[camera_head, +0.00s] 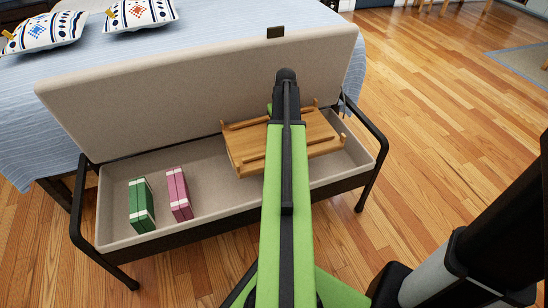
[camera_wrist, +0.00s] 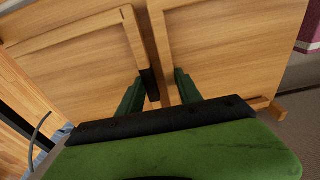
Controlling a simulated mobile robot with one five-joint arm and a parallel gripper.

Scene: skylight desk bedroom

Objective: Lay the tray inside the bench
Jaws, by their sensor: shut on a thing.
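The bench (camera_head: 230,205) stands at the foot of the bed with its padded lid raised and its beige inside showing. The wooden tray (camera_head: 250,152) is at the right half of the bench opening, tilted. Whether it touches the bench floor or hangs above it I cannot tell. My gripper is hidden behind my arm in the head view. In the wrist view my gripper (camera_wrist: 160,92) is shut on a thin wooden bar of the tray (camera_wrist: 90,65), whose slats fill most of that view.
A green box (camera_head: 141,205) and a pink box (camera_head: 179,194) lie in the left half of the bench. The raised lid (camera_head: 190,95) stands behind the opening. Black metal arm frames (camera_head: 375,150) flank the bench. The wooden floor (camera_head: 430,130) on the right is clear.

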